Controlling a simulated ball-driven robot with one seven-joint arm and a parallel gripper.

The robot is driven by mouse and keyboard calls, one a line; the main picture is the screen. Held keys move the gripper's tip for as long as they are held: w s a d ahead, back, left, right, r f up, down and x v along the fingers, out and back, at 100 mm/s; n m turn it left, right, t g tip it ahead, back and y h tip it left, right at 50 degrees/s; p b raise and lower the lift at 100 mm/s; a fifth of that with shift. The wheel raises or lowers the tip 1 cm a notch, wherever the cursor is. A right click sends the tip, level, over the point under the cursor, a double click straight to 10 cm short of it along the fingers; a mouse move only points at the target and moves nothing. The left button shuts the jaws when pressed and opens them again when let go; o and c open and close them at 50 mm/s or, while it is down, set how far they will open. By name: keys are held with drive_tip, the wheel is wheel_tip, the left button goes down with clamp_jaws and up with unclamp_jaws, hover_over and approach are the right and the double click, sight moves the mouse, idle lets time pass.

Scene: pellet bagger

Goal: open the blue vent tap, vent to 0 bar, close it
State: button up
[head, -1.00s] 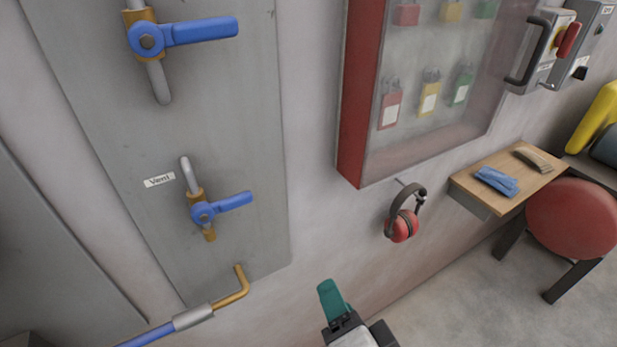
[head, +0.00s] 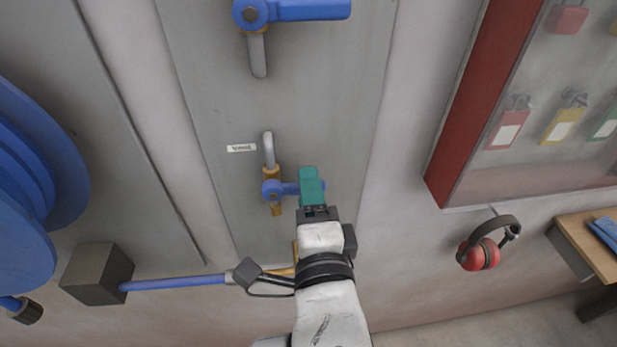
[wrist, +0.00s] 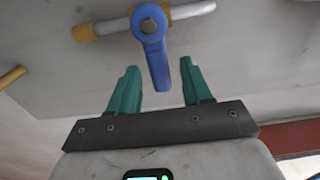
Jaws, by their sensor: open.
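The blue vent tap (head: 273,188) sits on a brass valve on the grey panel, below a small label that is hard to read now. Its lever points right, across the pipe, and is partly hidden by my gripper in the head view. In the wrist view the blue lever (wrist: 154,52) points toward my gripper (wrist: 154,90). Its free end lies between the two green fingers, with a gap on each side. My gripper (head: 311,180) is open and empty in front of the lever.
A larger blue-handled valve (head: 290,11) is above on the same panel (head: 340,120). A blue hose (head: 180,282) runs below. A blue reel (head: 30,190) is at left. Red ear defenders (head: 480,255) and a red-framed lock cabinet (head: 470,110) are at right.

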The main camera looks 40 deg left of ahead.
drive_tip(key=shift+x, duration=1.05)
drive_tip(key=shift+s, duration=0.1)
clamp_jaws()
